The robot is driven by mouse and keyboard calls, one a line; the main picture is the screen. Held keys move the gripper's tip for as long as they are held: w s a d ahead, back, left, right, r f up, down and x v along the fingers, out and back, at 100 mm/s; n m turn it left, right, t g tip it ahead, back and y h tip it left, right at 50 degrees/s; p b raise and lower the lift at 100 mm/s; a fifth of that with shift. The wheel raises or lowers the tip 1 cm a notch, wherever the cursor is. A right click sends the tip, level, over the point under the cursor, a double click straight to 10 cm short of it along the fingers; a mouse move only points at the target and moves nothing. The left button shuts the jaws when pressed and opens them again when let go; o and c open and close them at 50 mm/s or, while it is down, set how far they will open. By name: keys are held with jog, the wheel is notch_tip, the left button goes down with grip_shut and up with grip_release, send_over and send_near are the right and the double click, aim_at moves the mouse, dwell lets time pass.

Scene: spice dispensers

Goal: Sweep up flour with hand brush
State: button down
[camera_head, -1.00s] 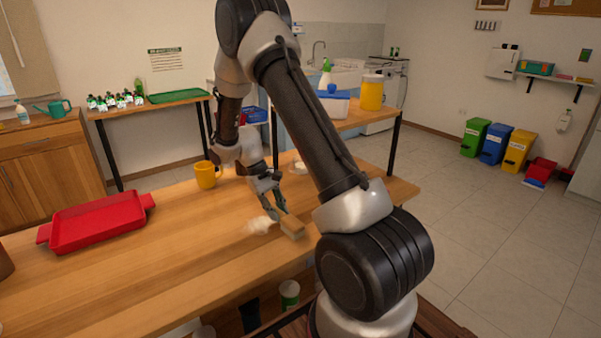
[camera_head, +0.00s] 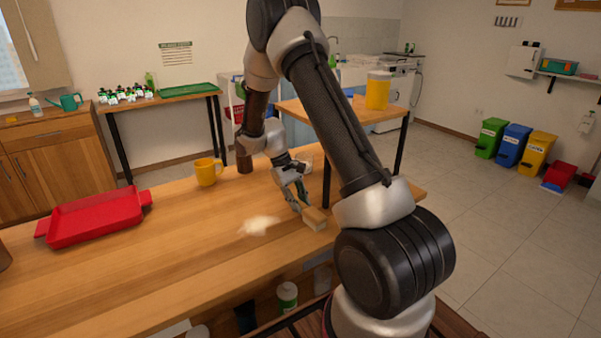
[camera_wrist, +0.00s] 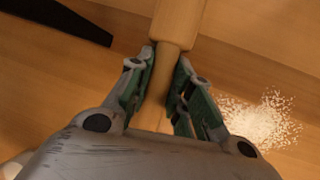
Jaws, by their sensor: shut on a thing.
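My gripper (camera_head: 297,195) is shut on the wooden handle of a hand brush (camera_head: 314,218). In the wrist view the gripper (camera_wrist: 168,88) has its two green-padded fingers on either side of the brush handle (camera_wrist: 178,22). The brush is at the right part of the wooden table; I cannot tell whether its bristles touch the top. A white patch of flour (camera_head: 259,225) lies on the table to the left of the brush, apart from it. The flour (camera_wrist: 262,120) shows as scattered grains at the right in the wrist view.
A red tray (camera_head: 97,217) lies at the table's left. A yellow mug (camera_head: 207,172) and a dark brown container (camera_head: 244,160) stand toward the back edge. A higher side table (camera_head: 345,117) with a yellow jar (camera_head: 378,90) stands behind. The table's middle front is clear.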

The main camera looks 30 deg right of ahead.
jog(key=shift+d, duration=0.4)
jog(key=shift+d+r, duration=0.1)
jog(key=shift+d, duration=0.15)
notch_tip(320, 180, up, 3)
jog(key=shift+a+f, duration=0.1)
jog(key=shift+r, duration=2.65)
